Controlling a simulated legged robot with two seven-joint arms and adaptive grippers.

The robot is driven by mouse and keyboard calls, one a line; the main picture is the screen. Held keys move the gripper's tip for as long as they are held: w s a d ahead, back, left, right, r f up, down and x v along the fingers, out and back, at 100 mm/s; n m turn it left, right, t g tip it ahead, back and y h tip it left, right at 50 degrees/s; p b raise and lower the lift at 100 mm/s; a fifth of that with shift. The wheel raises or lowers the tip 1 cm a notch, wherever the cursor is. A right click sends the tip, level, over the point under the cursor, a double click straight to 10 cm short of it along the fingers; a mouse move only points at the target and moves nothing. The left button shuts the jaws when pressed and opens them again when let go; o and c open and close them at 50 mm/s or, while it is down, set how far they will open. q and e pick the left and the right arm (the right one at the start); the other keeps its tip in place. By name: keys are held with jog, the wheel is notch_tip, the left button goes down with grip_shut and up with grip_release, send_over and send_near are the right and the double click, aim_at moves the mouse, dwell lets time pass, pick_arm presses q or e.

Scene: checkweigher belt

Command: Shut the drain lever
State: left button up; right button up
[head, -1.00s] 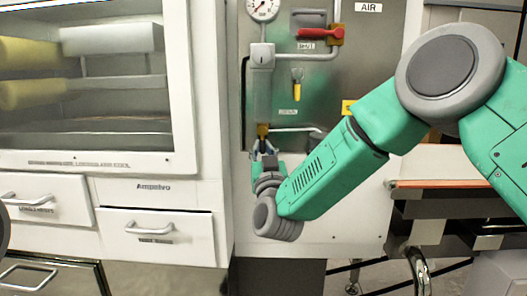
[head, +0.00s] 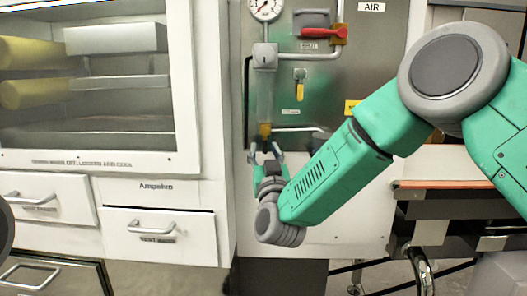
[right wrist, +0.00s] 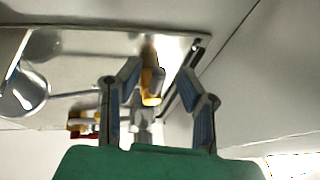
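A yellow piece (head: 265,130) hangs at the bottom of the clear filter bowl on the steel panel. A separate small yellow lever (head: 300,90) points down to its right, above a label too small to read. I cannot tell by label which one is the drain lever. My right gripper (head: 266,152) is just below the bowl's yellow piece, pointing up. In the right wrist view my right gripper (right wrist: 159,76) is open, with the yellow piece (right wrist: 151,85) between its fingertips, nearer the left one. Contact is not clear. My left gripper is out of view.
A red lever (head: 318,33) sits higher on the panel, beside pipes and a gauge (head: 266,8). A white cabinet with drawers (head: 158,237) stands close on the left. A bench (head: 455,184) is at the right, behind my right arm.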

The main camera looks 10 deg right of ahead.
jog(key=v, duration=1.1)
jog(key=shift+f, duration=0.15)
jog(key=s+d+f+n+g+y+p, duration=0.1)
jog(key=s+d+f+g+y+p, duration=0.15)
jog(key=s+f+g, duration=0.65)
jog(key=s+d+f+n+g+y+p, duration=0.1)
jog(key=s+d+f+n+g+p, duration=0.2)
jog(key=f, duration=1.2)
jog(key=s+d+f+g+p, duration=0.1)
jog(key=s+d+f+g, duration=0.1)
jog(key=s, duration=0.6)
jog(key=s+d+f+m+g+h+p, duration=0.1)
jog(key=s+d+f+g+p, duration=0.1)
jog(key=s, duration=0.7)
jog(key=s+d+f+m+g+p, duration=0.1)
jog(key=s+d+f+g, duration=0.2)
jog(key=s, duration=0.5)
jog(key=d+g, duration=0.1)
jog(key=g, duration=0.1)
jog(key=shift+s+g+p, duration=0.35)
jog(key=shift+g+p, duration=0.05)
jog(key=shift+w+f+h, duration=0.1)
jog(key=shift+w+h, duration=0.05)
jog(key=shift+h, duration=0.1)
